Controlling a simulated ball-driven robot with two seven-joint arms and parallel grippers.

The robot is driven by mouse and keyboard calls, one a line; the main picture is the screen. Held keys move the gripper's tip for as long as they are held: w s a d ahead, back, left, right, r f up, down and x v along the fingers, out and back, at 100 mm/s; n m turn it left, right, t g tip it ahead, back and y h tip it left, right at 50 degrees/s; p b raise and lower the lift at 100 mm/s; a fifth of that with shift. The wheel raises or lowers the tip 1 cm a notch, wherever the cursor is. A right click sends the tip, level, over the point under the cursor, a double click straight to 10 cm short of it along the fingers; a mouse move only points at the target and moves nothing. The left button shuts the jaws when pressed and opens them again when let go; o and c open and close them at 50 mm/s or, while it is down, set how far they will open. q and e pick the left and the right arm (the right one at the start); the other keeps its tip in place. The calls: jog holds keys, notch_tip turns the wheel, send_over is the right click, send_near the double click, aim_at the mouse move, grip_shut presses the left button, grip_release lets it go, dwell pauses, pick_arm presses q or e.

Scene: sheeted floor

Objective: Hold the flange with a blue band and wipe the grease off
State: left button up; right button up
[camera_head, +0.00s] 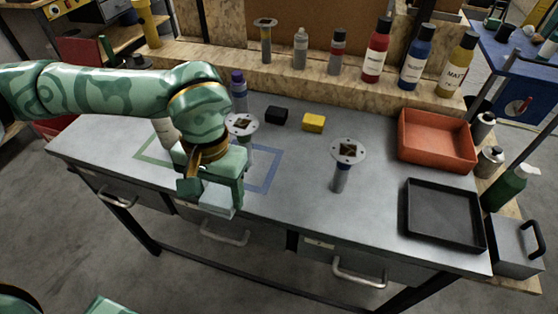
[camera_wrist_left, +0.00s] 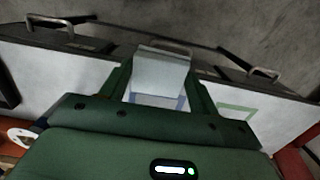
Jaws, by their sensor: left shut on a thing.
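A flange (camera_head: 348,150) stands upright on the grey table, right of centre. It has a pale round disc with holes and a dark brown patch at its middle. A blue band (camera_head: 343,166) circles its stem below the disc. A second flange (camera_head: 241,125) with a brown patch stands behind my left gripper, its stem largely hidden. My left gripper (camera_head: 212,192) is shut on a pale folded cloth or pad (camera_head: 217,200), above the table's front part and apart from the blue-banded flange. The pad also shows between the fingers in the left wrist view (camera_wrist_left: 160,75). My right gripper is not in view.
A black block (camera_head: 276,115) and a yellow block (camera_head: 313,123) lie behind. An orange bin (camera_head: 437,113) and a black tray (camera_head: 409,218) are at the right. A blue outline (camera_head: 266,188) marks the table. Several bottles and another flange (camera_head: 265,23) line the rear shelf.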

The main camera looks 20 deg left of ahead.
pick_arm(q)
jog(key=shift+d+r, duration=0.1)
jog(key=w+d+r+n, duration=0.4)
jog(key=w+d+r, duration=0.2)
jog(key=w+d, duration=0.2)
jog(key=w+d+r+n, duration=0.5)
jog(key=w+d, duration=0.4)
jog(key=d, duration=0.3)
jog(key=shift+d+r+t, duration=0.3)
jog(key=shift+r+t, duration=0.1)
